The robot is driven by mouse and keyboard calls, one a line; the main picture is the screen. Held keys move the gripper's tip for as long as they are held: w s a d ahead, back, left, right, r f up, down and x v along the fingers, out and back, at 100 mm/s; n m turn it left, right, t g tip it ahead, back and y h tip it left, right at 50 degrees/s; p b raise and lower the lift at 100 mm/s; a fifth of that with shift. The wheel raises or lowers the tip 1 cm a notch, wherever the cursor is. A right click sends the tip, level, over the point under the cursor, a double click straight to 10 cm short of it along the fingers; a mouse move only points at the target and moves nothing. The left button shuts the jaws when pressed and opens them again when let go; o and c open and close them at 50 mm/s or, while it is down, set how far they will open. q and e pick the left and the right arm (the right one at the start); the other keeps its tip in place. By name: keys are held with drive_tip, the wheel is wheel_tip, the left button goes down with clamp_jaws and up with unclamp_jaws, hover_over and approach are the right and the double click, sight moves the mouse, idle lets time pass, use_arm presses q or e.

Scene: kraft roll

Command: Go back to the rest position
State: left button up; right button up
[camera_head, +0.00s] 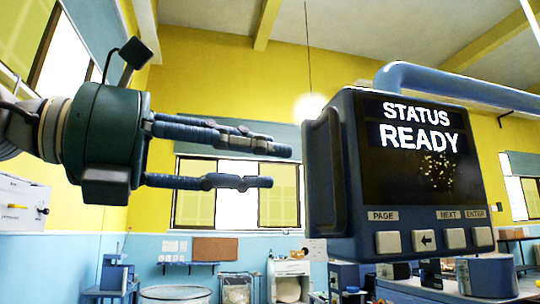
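My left gripper (280,166) reaches in from the left, with its dark fingers pointing right. The fingers are spread apart, with nothing between them. The fingertips are a little left of the control panel (410,175) in the picture, with a visible gap to its edge. The panel's screen reads "STATUS READY". Buttons run along its lower edge, with the labels PAGE, NEXT and ENTER. My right gripper is not in view.
The panel is close by at the right, by a blue pipe arm (455,85). Farther back are a white cabinet (289,278), a round bin (175,294) and benches along the yellow and blue wall. A white box (22,205) is at the left edge.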

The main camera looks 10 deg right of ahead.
use_arm(q)
drive_tip(key=shift+s+a, duration=0.15)
drive_tip(key=shift+a, duration=0.1)
drive_tip(key=shift+d, duration=0.1)
